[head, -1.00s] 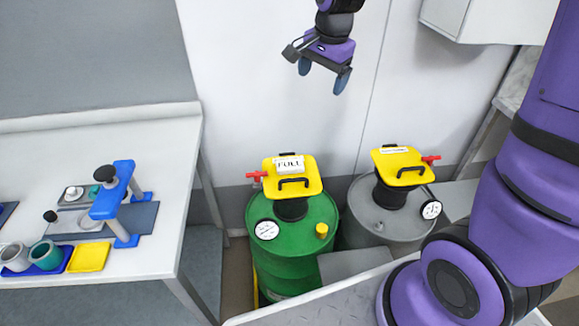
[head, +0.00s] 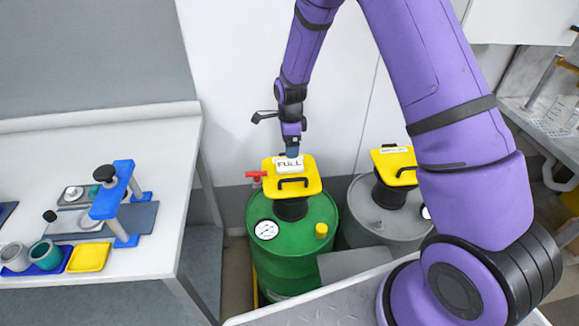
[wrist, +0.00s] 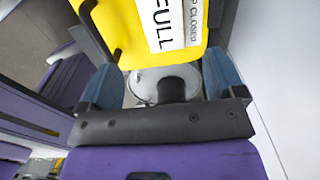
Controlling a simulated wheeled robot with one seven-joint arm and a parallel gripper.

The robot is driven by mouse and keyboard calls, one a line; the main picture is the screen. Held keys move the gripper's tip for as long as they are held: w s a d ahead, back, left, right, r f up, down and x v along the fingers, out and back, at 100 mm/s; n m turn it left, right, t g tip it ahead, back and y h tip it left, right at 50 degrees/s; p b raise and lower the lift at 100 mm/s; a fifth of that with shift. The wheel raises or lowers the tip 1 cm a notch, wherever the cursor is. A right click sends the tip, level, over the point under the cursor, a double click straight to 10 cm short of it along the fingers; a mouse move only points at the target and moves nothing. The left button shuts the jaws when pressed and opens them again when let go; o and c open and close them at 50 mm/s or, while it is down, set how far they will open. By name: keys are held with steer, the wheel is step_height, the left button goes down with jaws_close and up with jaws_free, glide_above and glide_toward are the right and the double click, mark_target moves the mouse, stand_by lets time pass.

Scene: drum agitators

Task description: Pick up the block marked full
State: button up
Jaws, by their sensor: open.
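The white block marked FULL (head: 289,164) lies on the yellow top plate (head: 309,180) of the green drum (head: 280,239). In the wrist view the block (wrist: 164,27) shows its FULL lettering, beside a white strip reading "CLOSED" (wrist: 194,22). My gripper (head: 292,152) is directly above the block, pointing down, with its fingertips at or close to the block's back edge. In the wrist view the two blue fingers are apart on either side, with the gap between them (wrist: 162,85) empty. Whether the fingers touch the block cannot be told.
A black handle (head: 293,182) stands on the yellow plate in front of the block, and a red valve handle (head: 256,176) sticks out at left. A grey drum (head: 381,217) with another yellow plate (head: 395,160) stands to the right. A white table (head: 160,220) with tools is at left.

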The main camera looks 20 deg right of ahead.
mark_target(289, 164)
steer(key=f, duration=0.9)
steer(key=shift+w, duration=0.25)
steer(key=c, duration=1)
